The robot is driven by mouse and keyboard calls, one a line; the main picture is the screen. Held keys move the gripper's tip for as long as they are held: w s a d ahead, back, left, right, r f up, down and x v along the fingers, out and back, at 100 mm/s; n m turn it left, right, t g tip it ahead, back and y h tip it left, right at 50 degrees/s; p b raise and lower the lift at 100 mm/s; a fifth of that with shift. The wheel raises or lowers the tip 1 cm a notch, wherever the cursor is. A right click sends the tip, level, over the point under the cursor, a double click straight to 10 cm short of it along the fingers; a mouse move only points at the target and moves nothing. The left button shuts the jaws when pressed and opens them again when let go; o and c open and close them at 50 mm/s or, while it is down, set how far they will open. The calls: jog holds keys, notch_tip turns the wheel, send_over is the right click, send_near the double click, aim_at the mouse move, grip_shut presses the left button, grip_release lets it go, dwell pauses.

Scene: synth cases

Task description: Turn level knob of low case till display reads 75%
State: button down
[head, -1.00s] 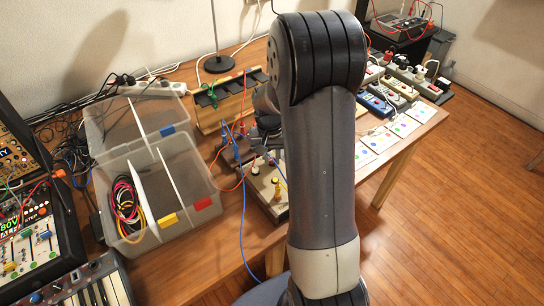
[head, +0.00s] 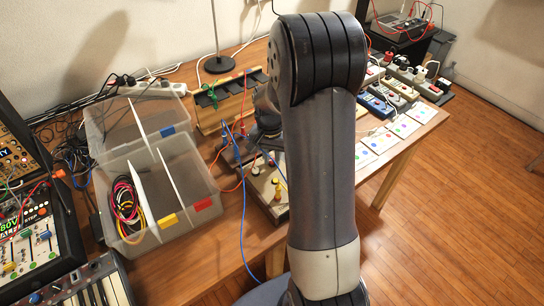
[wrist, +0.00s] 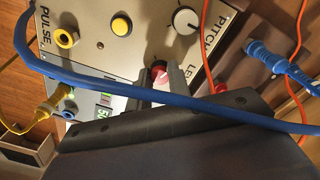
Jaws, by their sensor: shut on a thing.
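The low case (wrist: 100,42) has a pale panel marked PULSE and PITCH, seen in the wrist view; in the head view the case (head: 263,187) sits on the table, partly behind my arm. Its level knob (wrist: 158,72), with a red and white top, is between my gripper's fingers (wrist: 163,84), which are shut on it; the label beside it is partly covered.
A blue cable (wrist: 135,95) crosses close in front of my gripper in the wrist view. A yellow plug (wrist: 50,108), a blue plug (wrist: 262,50) and red cables are near. The white pitch knob (wrist: 186,19) and yellow button (wrist: 121,24) are beside the level knob. A clear divided box (head: 150,240) stands left.

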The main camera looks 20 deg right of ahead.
aim_at(271, 160)
jog(key=c, duration=1.3)
grip_release()
notch_tip(271, 160, up, 11)
jog(key=shift+w+a+f, duration=0.1)
notch_tip(271, 160, down, 11)
jog(key=shift+r, duration=0.1)
jog(key=shift+n, duration=0.3)
